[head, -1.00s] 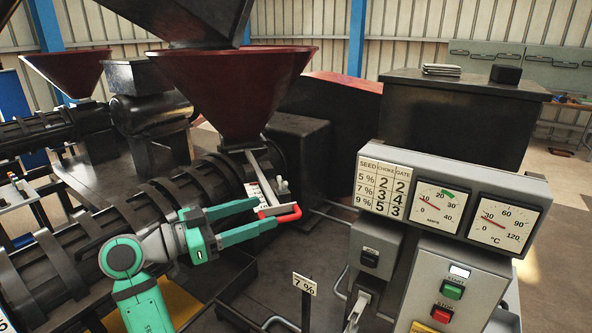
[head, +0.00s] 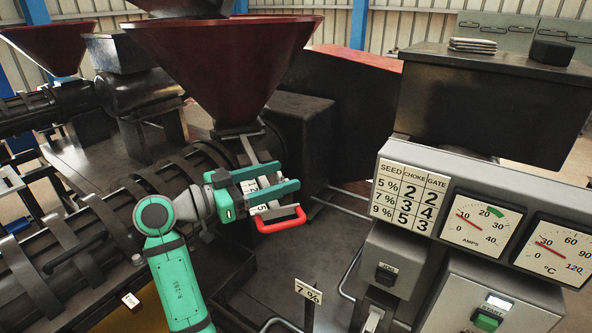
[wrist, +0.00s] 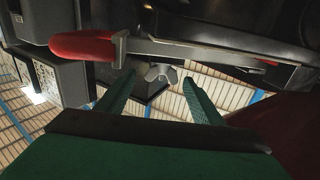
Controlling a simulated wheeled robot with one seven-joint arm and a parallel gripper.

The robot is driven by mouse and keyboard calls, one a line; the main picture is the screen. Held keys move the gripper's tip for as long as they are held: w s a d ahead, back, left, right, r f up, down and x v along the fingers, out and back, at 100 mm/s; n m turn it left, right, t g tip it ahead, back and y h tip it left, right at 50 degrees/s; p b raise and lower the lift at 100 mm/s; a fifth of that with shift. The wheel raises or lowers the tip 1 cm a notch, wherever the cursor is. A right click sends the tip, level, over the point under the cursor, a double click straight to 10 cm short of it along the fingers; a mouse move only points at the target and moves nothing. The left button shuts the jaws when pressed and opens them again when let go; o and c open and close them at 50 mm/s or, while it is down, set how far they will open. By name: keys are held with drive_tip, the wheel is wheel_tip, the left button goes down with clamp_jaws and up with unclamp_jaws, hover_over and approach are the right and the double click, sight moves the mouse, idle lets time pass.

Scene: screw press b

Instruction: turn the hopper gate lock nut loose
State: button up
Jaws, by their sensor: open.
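The lock nut is a small grey wing nut (wrist: 160,73) on the hopper gate. In the wrist view it shows between and just beyond my fingertips, apart from both. The gate slide (head: 259,208) is a pale numbered plate with a red handle (head: 281,221), also at the upper left of the wrist view (wrist: 85,45).
The dark red hopper (head: 225,60) stands above the gate, close over my gripper. The ribbed press barrel (head: 110,225) lies to the left. A control panel with a seed table (head: 410,198) stands at the right. A "7 %" sign (head: 308,291) stands in front.

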drive_tip(key=x, duration=0.5)
drive_tip(key=shift+w+d, duration=0.15)
drive_tip(key=shift+d, duration=0.05)
drive_tip(key=c, duration=1)
drive_tip(key=shift+n+t, duration=0.3)
drive_tip(key=shift+t, duration=0.1)
drive_tip(key=shift+c, duration=0.2)
drive_tip(key=shift+w+a+n+t+y, duration=0.3)
drive_tip(key=shift+a+n+t+y, duration=0.35)
drive_tip(key=shift+n+t+y, duration=1.55)
drive_tip(key=shift+w+a+n+t+y, duration=0.35)
drive_tip(key=shift+a+n+t+y, duration=0.3)
drive_tip(key=shift+n+y, duration=3.05)
drive_tip(key=shift+w+a+n+t+y, duration=0.3)
drive_tip(key=shift+a+n+t+y, duration=0.8)
drive_tip(key=shift+y, duration=3.2)
drive_tip(key=shift+d+n+t, duration=0.25)
drive_tip(key=shift+d+n, duration=0.1)
drive_tip(key=shift+n, duration=0.05)
